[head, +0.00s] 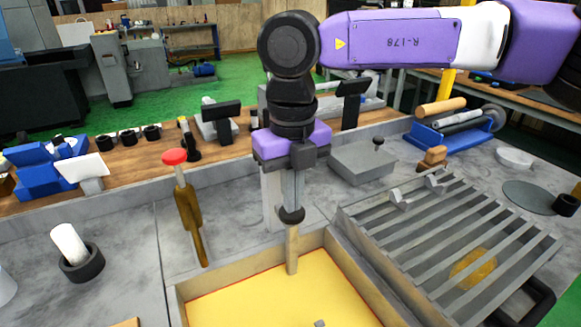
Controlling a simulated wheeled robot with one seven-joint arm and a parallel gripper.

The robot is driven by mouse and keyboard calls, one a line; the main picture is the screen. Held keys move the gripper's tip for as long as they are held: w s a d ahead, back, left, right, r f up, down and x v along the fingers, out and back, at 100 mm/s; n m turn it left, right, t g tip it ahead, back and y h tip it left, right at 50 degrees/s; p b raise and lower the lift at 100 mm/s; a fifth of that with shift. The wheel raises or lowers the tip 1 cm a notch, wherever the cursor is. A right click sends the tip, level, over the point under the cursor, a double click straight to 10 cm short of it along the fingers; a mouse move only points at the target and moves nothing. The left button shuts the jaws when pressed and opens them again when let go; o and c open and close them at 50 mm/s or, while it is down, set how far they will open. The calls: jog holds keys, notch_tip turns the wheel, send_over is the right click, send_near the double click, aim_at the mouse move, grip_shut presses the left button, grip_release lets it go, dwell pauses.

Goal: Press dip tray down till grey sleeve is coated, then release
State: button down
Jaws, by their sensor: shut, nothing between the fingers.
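A beige tray (226,286) with a yellow surface inside stands at the bottom centre, cut off by the picture's lower edge; I take it to be the dip tray. A beige upright post (292,250) stands at its back rim, with a dark rounded knob (291,215) on top. My gripper (292,205) is shut and empty, pointing down at the knob; its fingertips look to be at or on it, but I cannot tell if they touch. A small grey piece (320,323) shows at the bottom edge against the yellow; whether it is the grey sleeve is unclear.
A slatted grey rack (455,240) adjoins the tray's right side. A red-topped brown lever (186,205) stands to the left. A white cylinder (70,243) sits in a dark ring at far left. A grey box (362,163) stands behind, right of my gripper.

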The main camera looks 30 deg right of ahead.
jog(key=shift+f+b, duration=1.25)
jog(key=shift+f, duration=0.6)
jog(key=shift+r, duration=0.2)
dwell(0.6)
notch_tip(320, 180, up, 20)
jog(key=p, duration=1.2)
dwell(2.5)
jog(key=shift+s, duration=0.1)
dwell(0.5)
